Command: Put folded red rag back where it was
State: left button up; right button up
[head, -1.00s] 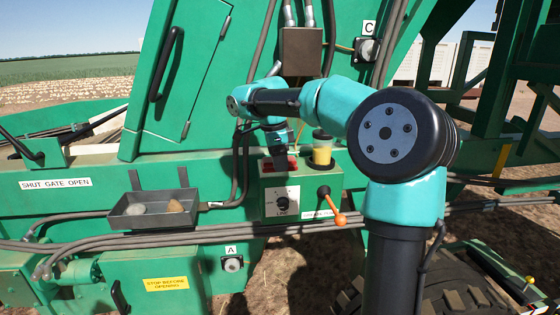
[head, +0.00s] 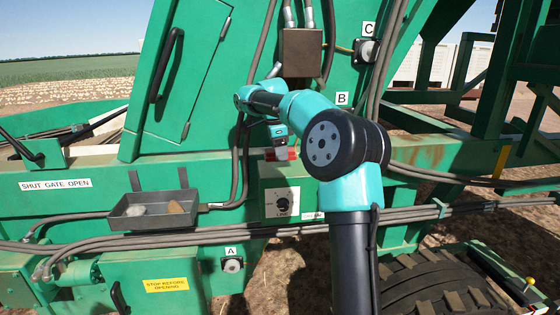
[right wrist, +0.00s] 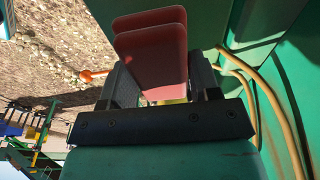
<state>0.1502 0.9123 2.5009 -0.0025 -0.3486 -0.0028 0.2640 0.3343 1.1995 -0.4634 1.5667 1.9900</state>
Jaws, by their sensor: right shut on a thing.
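The folded red rag (head: 292,153) is just above the top of the green control box (head: 272,172). In the right wrist view the rag (right wrist: 152,50) shows as stacked red layers between the two dark fingers. My right gripper (head: 281,152) is shut on it; the gripper also shows in the right wrist view (right wrist: 166,82). I cannot tell whether the rag touches the box top. My arm hides part of the box. My left gripper is not in view.
A grey tray (head: 128,223) with stones hangs left of the box. Hoses (head: 120,242) run across below it. An orange knob (right wrist: 88,75) shows in the right wrist view; my arm hides it in the head view. Connector A (head: 232,264) is lower left.

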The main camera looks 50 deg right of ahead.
jog(key=shift+f, duration=1.7)
jog(key=shift+f, duration=0.1)
jog(key=o, duration=0.9)
jog(key=r, duration=0.4)
jog(key=a+r, duration=0.1)
jog(key=r, duration=0.3)
jog(key=w+r, duration=0.1)
jog(key=r, duration=0.3)
jog(key=shift+a, duration=0.2)
